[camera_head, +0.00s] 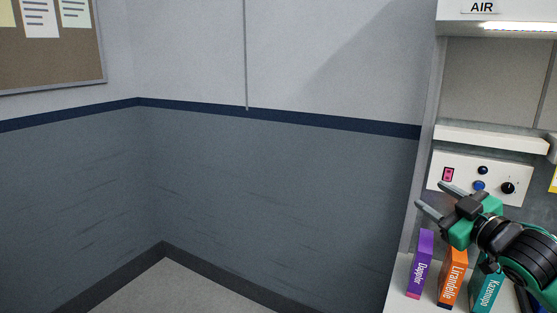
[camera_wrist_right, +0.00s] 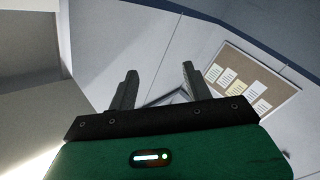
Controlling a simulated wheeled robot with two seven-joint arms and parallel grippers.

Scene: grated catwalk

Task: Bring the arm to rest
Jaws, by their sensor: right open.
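My right gripper (camera_head: 436,198) is in the lower right of the head view, in front of the white cabinet and below its control panel. Its two grey fingers are spread apart and point left, with nothing between them. In the right wrist view the open fingers (camera_wrist_right: 157,90) stand clear of each other, with wall and a corkboard beyond them. The green and black right arm comes in from the right edge. My left gripper is not in view.
A white cabinet labelled AIR (camera_head: 482,7) has a control panel (camera_head: 476,178) with a pink switch and knobs. Purple (camera_head: 419,262), orange (camera_head: 452,277) and teal (camera_head: 487,285) boxes stand on its shelf below my right gripper. A corkboard (camera_head: 50,60) hangs upper left. The floor (camera_head: 165,290) at centre is clear.

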